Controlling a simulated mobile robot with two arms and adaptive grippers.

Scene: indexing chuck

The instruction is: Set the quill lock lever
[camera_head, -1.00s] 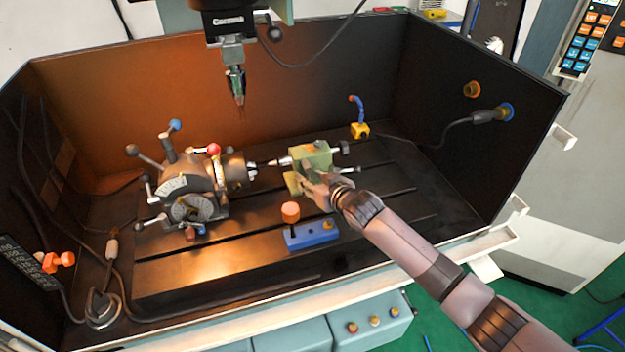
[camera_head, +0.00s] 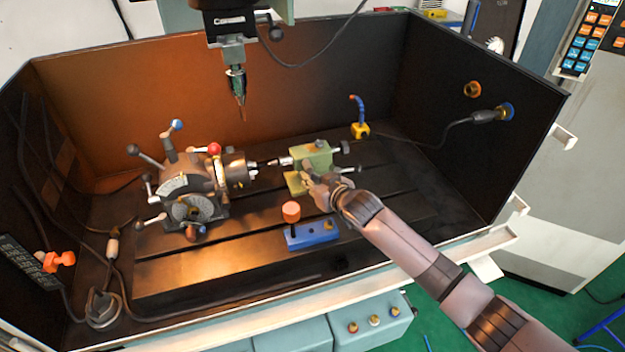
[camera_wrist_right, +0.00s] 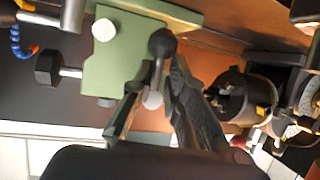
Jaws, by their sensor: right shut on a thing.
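The green tailstock (camera_head: 311,154) stands on the slotted table, facing the indexing head. Its quill lock lever (camera_wrist_right: 159,72), with a dark ball at one end and a pale ball at the other, shows in the right wrist view against the green body. My right gripper (camera_head: 312,178) is at the front side of the tailstock. In the right wrist view its two fingers (camera_wrist_right: 153,98) lie on either side of the lever and are shut on it. In the head view my gripper hides the lever. My left gripper is not in view.
The indexing head (camera_head: 187,195) with several ball-ended levers stands to the left. A blue block (camera_head: 312,235) with an orange knob (camera_head: 291,211) sits in front of my right gripper. A yellow base with a blue hose (camera_head: 360,130) stands behind. The spindle (camera_head: 236,85) hangs above.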

